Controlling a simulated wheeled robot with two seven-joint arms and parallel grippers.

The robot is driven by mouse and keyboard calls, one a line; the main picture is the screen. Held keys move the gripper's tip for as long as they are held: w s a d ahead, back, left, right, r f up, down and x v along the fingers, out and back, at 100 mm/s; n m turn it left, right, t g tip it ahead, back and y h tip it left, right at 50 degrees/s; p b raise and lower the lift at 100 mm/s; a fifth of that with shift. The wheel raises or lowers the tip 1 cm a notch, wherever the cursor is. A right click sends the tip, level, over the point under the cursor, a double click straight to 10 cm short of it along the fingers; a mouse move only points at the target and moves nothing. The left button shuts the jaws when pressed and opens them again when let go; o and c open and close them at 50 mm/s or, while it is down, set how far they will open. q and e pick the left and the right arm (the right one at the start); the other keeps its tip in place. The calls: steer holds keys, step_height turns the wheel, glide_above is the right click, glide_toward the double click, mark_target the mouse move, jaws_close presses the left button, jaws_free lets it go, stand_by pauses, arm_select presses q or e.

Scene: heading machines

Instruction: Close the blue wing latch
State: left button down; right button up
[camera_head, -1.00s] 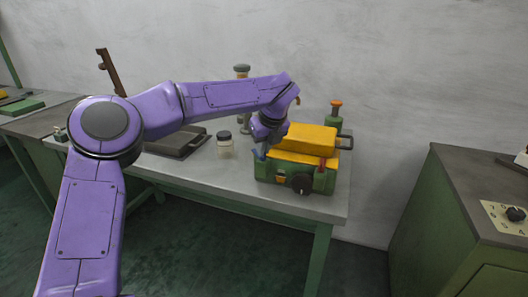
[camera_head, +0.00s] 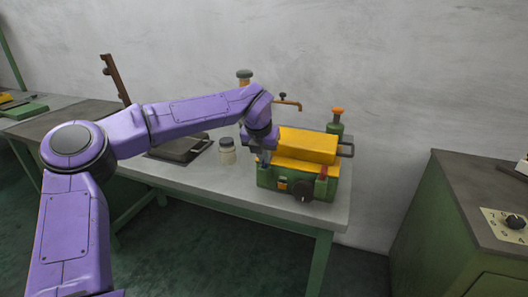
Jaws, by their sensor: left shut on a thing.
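The green box-shaped machine (camera_head: 268,181) with a yellow lid (camera_head: 307,145) stands on the right part of the grey table. My left arm reaches in from the left, and my left gripper (camera_head: 263,158) points down at the machine's front left corner. It is shut on the blue wing latch, which the fingers hide almost fully, so its angle cannot be told. A red latch (camera_head: 324,171) stands upright at the front right of the machine. A black round knob (camera_head: 303,191) sits on the front face. My right gripper is not in view.
A jar (camera_head: 227,151) and a dark flat tray (camera_head: 180,149) stand left of the machine. A green bottle with an orange cap (camera_head: 336,122) and a brass tap (camera_head: 288,104) are behind it. A green cabinet (camera_head: 430,215) stands at the right.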

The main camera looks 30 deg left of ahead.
arm_select(q)
steer(key=shift+s+f+m, duration=0.1)
steer(key=shift+f+m, duration=0.25)
steer(key=shift+m, duration=0.05)
steer(key=c, duration=1.3)
jaws_free()
steer(key=shift+c, duration=0.2)
steer(key=shift+o, duration=0.3)
steer(key=shift+r, duration=0.1)
steer(key=a+v, duration=0.1)
steer(key=v, duration=0.9)
steer(key=shift+d+r, duration=0.25)
steer(key=shift+d, duration=0.15)
